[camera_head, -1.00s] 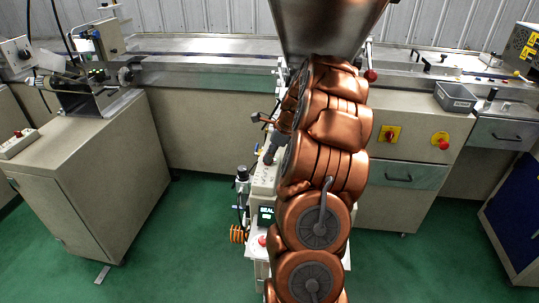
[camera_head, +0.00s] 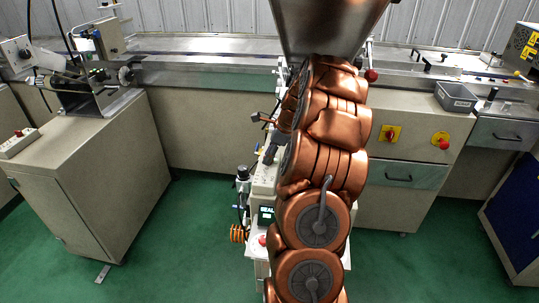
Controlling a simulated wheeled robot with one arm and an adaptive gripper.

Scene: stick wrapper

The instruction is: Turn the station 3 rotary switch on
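A red rotary switch (camera_head: 390,134) on a yellow plate is on the beige cabinet front, right of my arm. To its right, a red knob (camera_head: 442,143) sits on a round yellow plate; I cannot tell whether it is a button or a switch. No station number is readable, and the switch's position is too small to tell. My copper arm stands in the middle of the view. A small grey-brown part (camera_head: 256,117) shows at its left edge and may belong to my gripper. The rest of my gripper is hidden behind the arm, so its opening does not show.
A small machine with a screen (camera_head: 266,215) stands close behind and left of my arm. A beige cabinet (camera_head: 80,185) is at left, and a grey bin (camera_head: 456,97) is on the counter at right. Green floor (camera_head: 190,230) is clear between the cabinet and machine.

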